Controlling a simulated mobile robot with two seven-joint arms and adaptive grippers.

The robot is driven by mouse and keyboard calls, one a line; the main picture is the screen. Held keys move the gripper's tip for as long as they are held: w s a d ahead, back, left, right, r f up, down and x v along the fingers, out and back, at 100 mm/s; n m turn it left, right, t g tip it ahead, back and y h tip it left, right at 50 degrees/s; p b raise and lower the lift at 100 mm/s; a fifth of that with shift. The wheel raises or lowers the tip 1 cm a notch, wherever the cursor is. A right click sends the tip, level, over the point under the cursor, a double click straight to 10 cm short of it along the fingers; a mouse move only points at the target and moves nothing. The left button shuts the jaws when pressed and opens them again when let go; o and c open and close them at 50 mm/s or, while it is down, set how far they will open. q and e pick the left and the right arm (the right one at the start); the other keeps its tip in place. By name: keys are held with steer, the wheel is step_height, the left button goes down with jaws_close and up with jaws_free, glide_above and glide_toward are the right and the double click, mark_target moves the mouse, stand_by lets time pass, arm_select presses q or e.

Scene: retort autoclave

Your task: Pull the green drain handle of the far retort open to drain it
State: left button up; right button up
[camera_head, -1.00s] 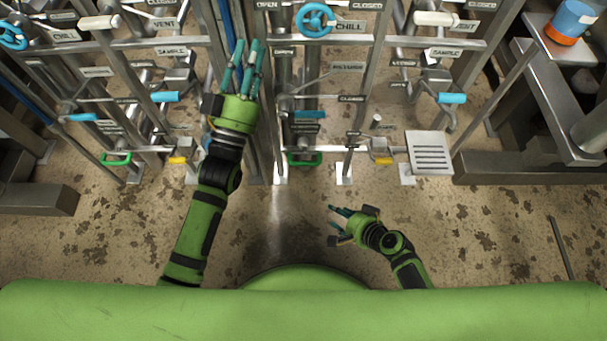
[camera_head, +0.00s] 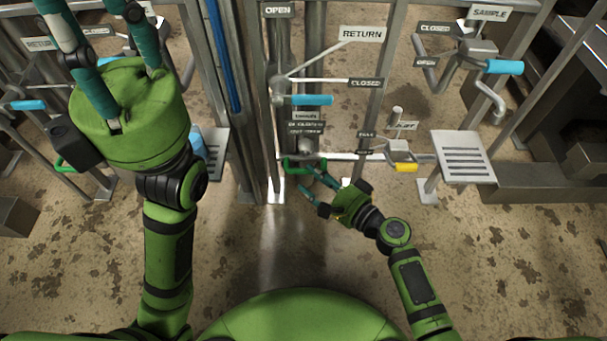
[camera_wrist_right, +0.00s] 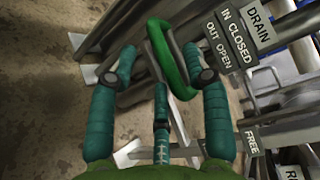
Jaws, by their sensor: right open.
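The green drain handle (camera_head: 303,166) is a loop low on the pipework straight ahead. My right gripper (camera_head: 312,183) is open just in front of it, with its fingers pointing at it. In the right wrist view, the handle (camera_wrist_right: 164,58) stands ahead of and between the spread teal fingers of the gripper (camera_wrist_right: 164,75). No grip on it shows, and contact cannot be told. A sign beside it (camera_wrist_right: 238,38) reads "DRAIN, IN CLOSED, OUT OPEN". My left gripper (camera_head: 108,65) is raised close to the head camera at left, fingers apart and empty.
Another green handle (camera_head: 66,165) is at far left, partly behind my left arm. A yellow handle (camera_head: 406,167) and a slotted metal plate (camera_head: 464,157) are right of the drain handle. A blue lever (camera_head: 312,100) is above it. Floor in front is open.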

mark_target(303, 173)
steer(key=shift+b+x, duration=0.4)
steer(key=shift+x, duration=1.7)
